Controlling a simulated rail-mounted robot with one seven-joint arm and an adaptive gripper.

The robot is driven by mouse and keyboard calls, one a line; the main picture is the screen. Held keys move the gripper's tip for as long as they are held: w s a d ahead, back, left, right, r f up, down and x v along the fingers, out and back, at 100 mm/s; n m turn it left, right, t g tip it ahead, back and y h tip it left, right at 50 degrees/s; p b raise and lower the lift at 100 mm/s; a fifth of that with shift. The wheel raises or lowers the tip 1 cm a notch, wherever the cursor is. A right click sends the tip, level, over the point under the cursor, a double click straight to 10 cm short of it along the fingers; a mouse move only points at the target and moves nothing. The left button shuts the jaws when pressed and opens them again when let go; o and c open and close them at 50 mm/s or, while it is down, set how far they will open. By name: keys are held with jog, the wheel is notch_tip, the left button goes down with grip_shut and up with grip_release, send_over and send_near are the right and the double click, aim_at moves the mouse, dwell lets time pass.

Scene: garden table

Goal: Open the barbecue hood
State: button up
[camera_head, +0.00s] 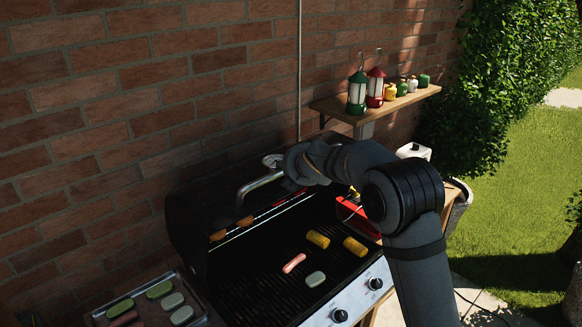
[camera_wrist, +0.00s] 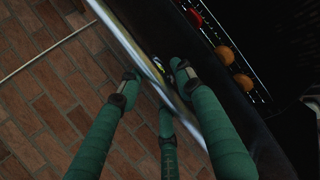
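The barbecue (camera_head: 255,255) stands against the brick wall, and its dark hood (camera_head: 187,235) is raised, with the grill exposed beneath. A bright metal handle bar (camera_head: 262,181) runs along the hood's upper edge; it also crosses the wrist view diagonally (camera_wrist: 128,42). My arm reaches over the grill to the handle's right end, where the wrist hides the gripper in the head view. In the wrist view my gripper (camera_wrist: 157,87) has its green fingers spread on both sides of the bar, with a gap between the tips. Whether a finger touches the bar is unclear.
Corn pieces (camera_head: 318,239), a sausage (camera_head: 294,263) and a pale piece lie on the grill. A tray of food (camera_head: 150,308) is at lower left. A wall shelf (camera_head: 372,106) with lanterns and jars is behind my arm. Grass lies open at right.

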jog(key=shift+d, duration=0.1)
jog(key=v, duration=1.2)
jog(key=shift+c, duration=0.2)
